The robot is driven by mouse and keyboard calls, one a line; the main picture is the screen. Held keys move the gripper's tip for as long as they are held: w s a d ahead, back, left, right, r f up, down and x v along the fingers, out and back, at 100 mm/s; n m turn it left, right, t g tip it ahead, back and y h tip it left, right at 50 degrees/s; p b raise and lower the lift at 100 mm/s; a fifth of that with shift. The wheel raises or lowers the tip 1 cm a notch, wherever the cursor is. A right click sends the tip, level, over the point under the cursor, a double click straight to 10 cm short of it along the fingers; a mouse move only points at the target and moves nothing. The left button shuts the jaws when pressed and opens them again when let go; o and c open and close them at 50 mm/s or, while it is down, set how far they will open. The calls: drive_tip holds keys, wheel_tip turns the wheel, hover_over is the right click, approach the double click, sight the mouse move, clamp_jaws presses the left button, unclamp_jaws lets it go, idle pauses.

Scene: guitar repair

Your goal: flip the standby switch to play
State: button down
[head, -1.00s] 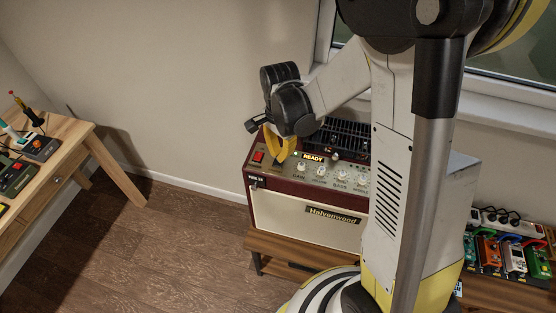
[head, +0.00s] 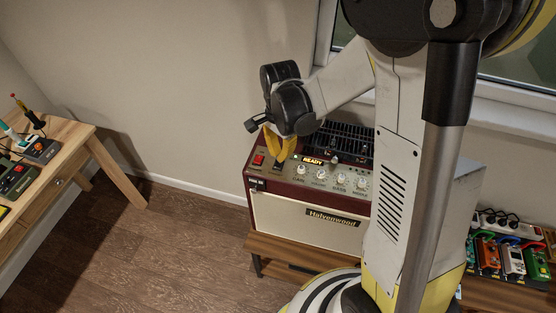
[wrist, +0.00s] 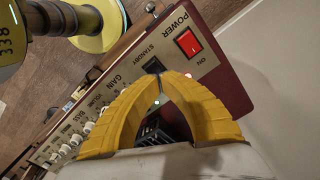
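The amplifier (head: 262,212), dark red with a cream front, carries a control panel on its top front edge. In the wrist view, the black standby switch (wrist: 153,66) sits beside the STANDBY label, just beyond my fingertips; I cannot tell which way it is tipped. The red power switch (wrist: 188,43) is next to it. My gripper (wrist: 160,80) has its two yellow fingers arched with the tips together and nothing visible between them. In the head view my gripper (head: 279,166) is over the panel's left part, hiding the standby switch.
The amplifier stands on a low wooden bench (head: 285,248) by the wall. Several control knobs (head: 340,180) line the panel right of my gripper. Colored pedals (head: 512,259) lie at the right. A wooden workbench (head: 70,145) with tools is at the left. Floor between is clear.

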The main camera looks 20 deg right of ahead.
drive_tip(key=shift+r+p, duration=1.4)
drive_tip(key=shift+r, duration=0.9)
